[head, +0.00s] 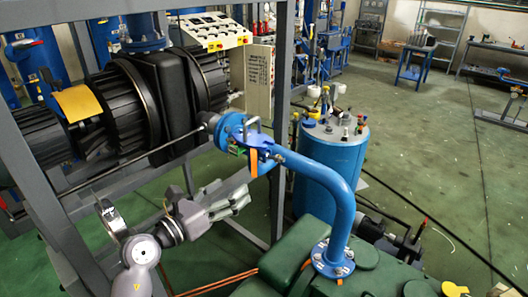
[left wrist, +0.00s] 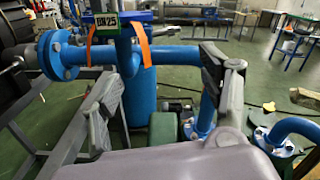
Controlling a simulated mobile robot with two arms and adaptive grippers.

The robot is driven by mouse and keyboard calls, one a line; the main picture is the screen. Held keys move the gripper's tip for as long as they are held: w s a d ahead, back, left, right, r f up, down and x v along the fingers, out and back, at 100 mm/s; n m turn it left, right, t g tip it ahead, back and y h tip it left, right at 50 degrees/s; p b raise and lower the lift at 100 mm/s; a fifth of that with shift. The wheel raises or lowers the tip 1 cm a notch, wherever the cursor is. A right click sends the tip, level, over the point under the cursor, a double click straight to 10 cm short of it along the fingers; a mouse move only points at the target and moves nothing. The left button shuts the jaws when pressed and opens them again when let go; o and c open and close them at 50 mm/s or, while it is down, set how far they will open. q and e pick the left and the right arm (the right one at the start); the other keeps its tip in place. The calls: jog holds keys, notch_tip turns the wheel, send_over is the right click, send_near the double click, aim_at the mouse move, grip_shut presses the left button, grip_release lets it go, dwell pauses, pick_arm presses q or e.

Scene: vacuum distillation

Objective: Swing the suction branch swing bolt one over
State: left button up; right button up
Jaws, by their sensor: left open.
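The suction branch is a blue bent pipe (head: 345,205) that runs from a flanged joint (head: 234,130) at the frame down to a green machine. The flanged joint also shows at the left of the left wrist view (left wrist: 58,55). An orange strip (head: 254,163) hangs beside the joint. Swing bolt one is too small to make out for sure among the joint's metal parts. My left gripper (head: 238,199) is below the joint in the head view, apart from it. Its two fingers are spread and empty in the left wrist view (left wrist: 155,85). My right gripper is out of view.
A grey frame (head: 283,90) stands around the ribbed black machine (head: 130,100). A blue tank (head: 330,165) stands behind the pipe, and the green machine (head: 285,258) is at the front. A green DN25 tag (left wrist: 106,22) hangs near the joint. Open green floor lies to the right.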

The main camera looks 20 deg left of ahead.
aim_at(276, 159)
pick_arm(q)
jog(key=p+x, duration=0.1)
jog(key=x, duration=0.4)
jog(key=p+x, duration=0.2)
jog(key=x, duration=0.4)
jog(key=p+x, duration=0.2)
jog(key=x, duration=0.4)
jog(key=shift+s+d+r, duration=0.1)
jog(key=shift+d+r, duration=0.05)
jog(key=shift+d, duration=0.3)
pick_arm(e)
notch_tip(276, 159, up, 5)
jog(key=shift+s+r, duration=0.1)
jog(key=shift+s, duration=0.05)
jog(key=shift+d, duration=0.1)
pick_arm(q)
jog(key=c, duration=1.2)
jog(key=shift+a+r+n, duration=0.1)
jog(key=shift+r+n, duration=0.2)
jog(key=shift+n, duration=0.65)
jog(key=shift+a+r+n, duration=0.1)
jog(key=shift+r+n, duration=0.2)
jog(key=shift+n, duration=0.6)
jog(key=shift+a+r+n, duration=0.1)
jog(key=shift+r+n, duration=0.2)
jog(key=shift+n, duration=0.65)
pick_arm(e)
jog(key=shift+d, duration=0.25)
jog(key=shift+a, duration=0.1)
